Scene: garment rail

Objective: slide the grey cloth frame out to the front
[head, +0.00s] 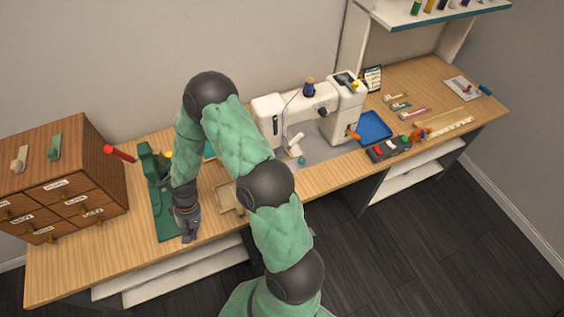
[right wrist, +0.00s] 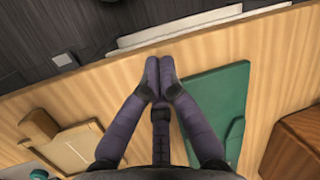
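No plainly grey cloth frame shows. The nearest match is a pale beige frame (head: 228,198) on the table, partly covered by my right arm in the head view. It also shows at lower left in the right wrist view (right wrist: 72,150). My right gripper (head: 187,232) points down near the table's front edge, left of that frame in the head view. In the right wrist view its fingers (right wrist: 159,72) are together, with nothing seen between them. They are apart from the frame. My left gripper is out of view.
A green base plate (right wrist: 218,100) with an upright green device (head: 152,162) stands beside the gripper. A wooden drawer box (head: 65,180) is at left. A white sewing machine (head: 300,112) and a blue tray (head: 374,127) are at right. White shelves (head: 190,268) sit below the table.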

